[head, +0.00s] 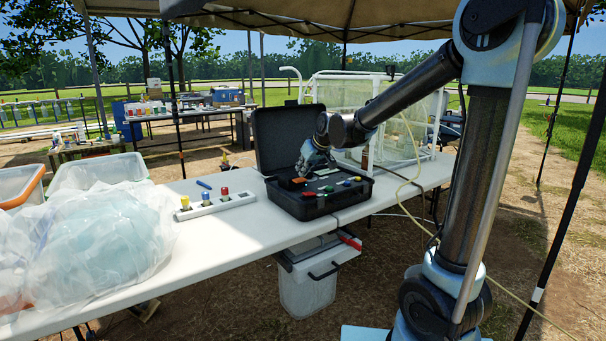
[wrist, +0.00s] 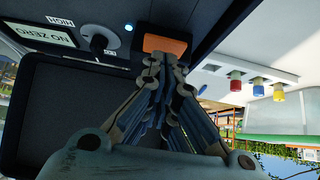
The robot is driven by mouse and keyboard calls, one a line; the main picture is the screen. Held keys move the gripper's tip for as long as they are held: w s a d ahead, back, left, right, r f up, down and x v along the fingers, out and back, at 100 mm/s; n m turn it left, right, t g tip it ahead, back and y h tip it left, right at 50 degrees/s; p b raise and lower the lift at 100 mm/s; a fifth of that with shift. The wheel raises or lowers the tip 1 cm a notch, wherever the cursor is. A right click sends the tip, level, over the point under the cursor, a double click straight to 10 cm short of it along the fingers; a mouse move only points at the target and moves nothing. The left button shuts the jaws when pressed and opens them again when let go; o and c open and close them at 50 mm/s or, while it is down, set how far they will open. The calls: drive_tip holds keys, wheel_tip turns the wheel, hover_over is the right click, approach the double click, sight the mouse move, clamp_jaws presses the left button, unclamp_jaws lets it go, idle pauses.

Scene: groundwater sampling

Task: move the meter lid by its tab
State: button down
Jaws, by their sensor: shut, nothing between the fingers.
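An open black case (head: 318,203) stands on the white table, its large lid (head: 285,135) standing up at the back. In the wrist view, an orange tab (wrist: 167,46) sits on the dark panel. An orange patch (head: 299,181) shows beside the fingers in the head view. My gripper (wrist: 165,62) is shut and empty, its tips at the tab's edge; I cannot tell whether they touch it. The fingers hide part of the panel, and the meter lid's outline is hard to make out.
A plastic bag (head: 105,240) fills the table's left end. A framed clear-panelled unit (head: 400,110) stands behind the case.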

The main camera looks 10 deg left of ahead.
drive_tip(key=w+a+r+v, duration=0.1)
drive_tip(key=v, duration=1.2)
drive_tip(key=s+d+f+m+h, duration=0.1)
drive_tip(key=s+d+f, duration=0.3)
drive_tip(key=d, duration=0.3)
drive_tip(key=s+d+f+m+g+h, duration=0.1)
drive_tip(key=s+d+f+m, duration=0.15)
drive_tip(key=d, duration=0.35)
drive_tip(key=s+d+f+m+h, duration=0.1)
drive_tip(key=s+d+f, duration=0.35)
drive_tip(key=d, duration=0.25)
drive_tip(key=s+d+f+m+g+h, duration=0.1)
drive_tip(key=s+d+f+m, duration=0.1)
drive_tip(key=s+d+f, duration=0.4)
drive_tip(key=s+d+f+m+g+h, duration=0.1)
drive_tip(key=s+d+f+m, duration=0.1)
drive_tip(key=s+d+f, duration=0.4)
drive_tip(key=s+f, duration=0.2)
drive_tip(key=s, duration=0.3)
drive_tip(key=shift+d+f+g+h, duration=0.15)
drive_tip(key=shift+d+g+h, duration=0.15)
drive_tip(key=shift+d+h, duration=0.1)
